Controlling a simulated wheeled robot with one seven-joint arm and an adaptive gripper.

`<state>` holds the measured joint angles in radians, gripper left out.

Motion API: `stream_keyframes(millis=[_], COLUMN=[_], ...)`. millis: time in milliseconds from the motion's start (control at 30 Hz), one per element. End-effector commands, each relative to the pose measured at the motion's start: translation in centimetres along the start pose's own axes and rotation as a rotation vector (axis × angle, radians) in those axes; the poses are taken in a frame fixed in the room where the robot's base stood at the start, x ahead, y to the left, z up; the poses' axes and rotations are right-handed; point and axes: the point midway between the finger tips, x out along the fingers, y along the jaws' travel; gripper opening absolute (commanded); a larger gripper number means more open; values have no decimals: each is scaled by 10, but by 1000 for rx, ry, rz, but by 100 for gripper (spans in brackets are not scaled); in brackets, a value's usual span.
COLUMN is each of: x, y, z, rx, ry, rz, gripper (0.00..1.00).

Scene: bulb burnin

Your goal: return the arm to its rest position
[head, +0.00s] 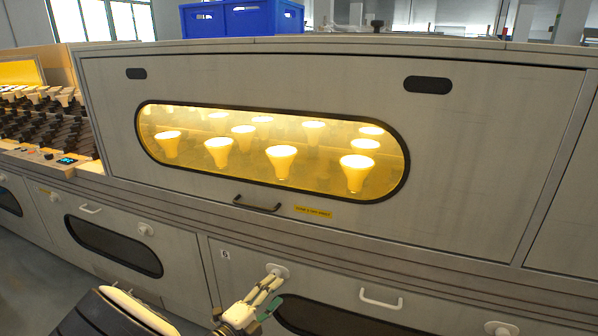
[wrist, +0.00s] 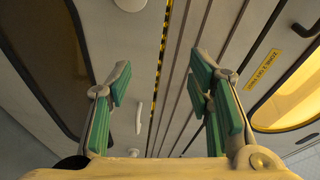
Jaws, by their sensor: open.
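My gripper (head: 271,289) is at the bottom centre of the head view, in front of the lower cabinet panels and below the lit window. In the wrist view my gripper (wrist: 159,82) shows two green-padded fingers spread well apart, with nothing between them. The cabinet front is seen turned sideways behind the fingers. The gripper covers part of a round white knob (head: 279,269) in the head view; I cannot tell whether they touch.
A large closed hatch has a lit window (head: 221,173) with several glowing bulbs inside, a dark handle (head: 257,207) and a yellow label (head: 313,211). A white handle (head: 381,301) sticks out on the right. A blue crate (head: 240,20) stands on top. Socket racks (head: 45,120) are at left.

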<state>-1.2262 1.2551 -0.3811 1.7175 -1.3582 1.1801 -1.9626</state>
Motion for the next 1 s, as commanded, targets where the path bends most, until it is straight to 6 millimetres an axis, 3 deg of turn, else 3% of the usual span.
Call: stream_keyframes(millis=[33, 200, 467, 767, 1000], x=[12, 38, 51, 29, -11], y=[-20, -68, -125, -172, -197], z=[-17, -80, -180, -290, -365], rx=[105, 458, 975, 1529, 1922], ry=[73, 318, 707, 1167, 1538], rz=[36, 119, 159, 80, -80], gripper=[47, 47, 47, 47, 47])
